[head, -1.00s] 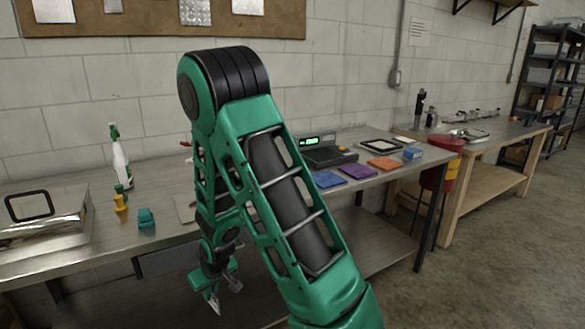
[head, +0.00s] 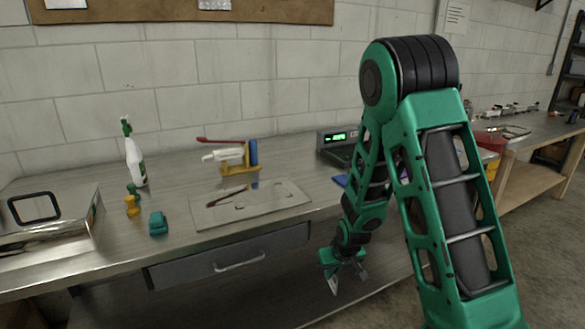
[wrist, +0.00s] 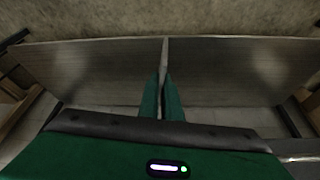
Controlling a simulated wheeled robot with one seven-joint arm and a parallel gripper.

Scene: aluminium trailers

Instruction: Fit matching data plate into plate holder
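A black-rimmed frame (head: 34,207) lies on a silver metal box at the left of the bench in the head view. It may be the plate holder, but I cannot tell. A blue flat piece (head: 340,180) shows partly at the bench's right, beside my arm, which hides most of that area. I see no readable data plate. My gripper (head: 348,277) hangs below the bench top's front edge, right of the drawer, apart from these things.
A drawer (head: 205,268) is below. A second bench (head: 535,127) stands right.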

